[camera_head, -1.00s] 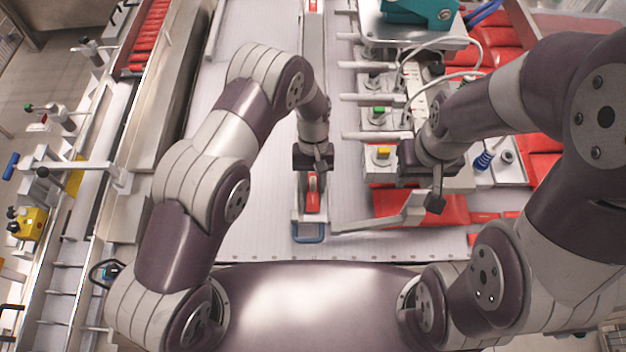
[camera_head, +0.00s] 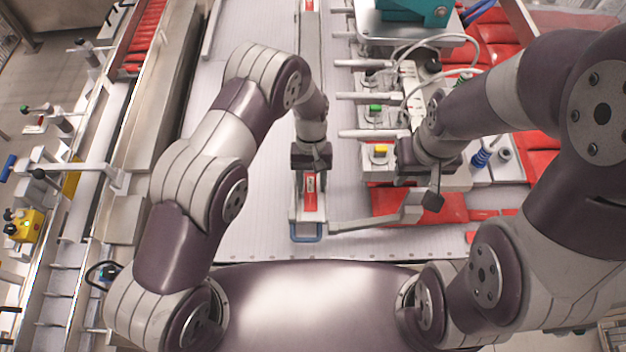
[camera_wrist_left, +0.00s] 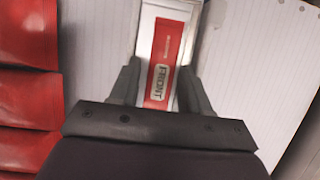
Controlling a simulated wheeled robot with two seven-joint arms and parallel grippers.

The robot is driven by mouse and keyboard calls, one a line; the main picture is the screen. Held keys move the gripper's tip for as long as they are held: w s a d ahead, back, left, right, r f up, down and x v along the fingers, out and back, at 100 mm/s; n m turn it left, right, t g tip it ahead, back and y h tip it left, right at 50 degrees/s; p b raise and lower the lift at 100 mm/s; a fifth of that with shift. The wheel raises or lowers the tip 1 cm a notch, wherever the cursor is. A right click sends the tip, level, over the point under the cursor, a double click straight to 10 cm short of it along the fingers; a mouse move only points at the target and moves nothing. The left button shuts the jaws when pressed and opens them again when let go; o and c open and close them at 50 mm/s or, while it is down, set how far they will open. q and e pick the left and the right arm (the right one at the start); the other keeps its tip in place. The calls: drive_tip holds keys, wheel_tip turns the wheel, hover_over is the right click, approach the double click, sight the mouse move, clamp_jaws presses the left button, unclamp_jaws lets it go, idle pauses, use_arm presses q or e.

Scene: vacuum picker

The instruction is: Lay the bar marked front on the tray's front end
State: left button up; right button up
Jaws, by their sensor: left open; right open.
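A long pale bar (camera_wrist_left: 151,38) with a red label reading FRONT (camera_wrist_left: 160,70) runs up the middle of the left wrist view. My left gripper (camera_wrist_left: 160,92) is open, with one finger on either side of the bar; whether they touch it I cannot tell. I cannot pick out the tray's front end for sure.
A pale ribbed surface (camera_head: 250,215) lies around the strip, with open room left of it. At right are pale rods, boxes with green (camera_head: 375,109) and yellow (camera_head: 381,150) buttons, cables and red packs (camera_head: 445,208). A metal rail (camera_head: 165,110) runs along the left.

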sight(309, 180)
use_arm(q)
drive_tip(key=shift+s+a, duration=0.1)
drive_tip(key=shift+a, duration=0.05)
drive_tip(key=shift+r+p, duration=0.7)
drive_tip(key=shift+p, duration=0.1)
drive_tip(key=shift+w+a+r+b, duration=0.1)
drive_tip(key=shift+w+r+b, duration=0.15)
drive_tip(key=shift+w+b, duration=0.5)
drive_tip(key=v, duration=0.1)
drive_tip(key=p+v, duration=0.1)
drive_tip(key=v, duration=0.1)
drive_tip(key=shift+s+a+r, duration=0.1)
drive_tip(key=shift+s+r, duration=0.1)
drive_tip(key=shift+s, duration=0.1)
drive_tip(key=shift+p+v, duration=1.65)
drive_tip(key=shift+p, duration=0.4)
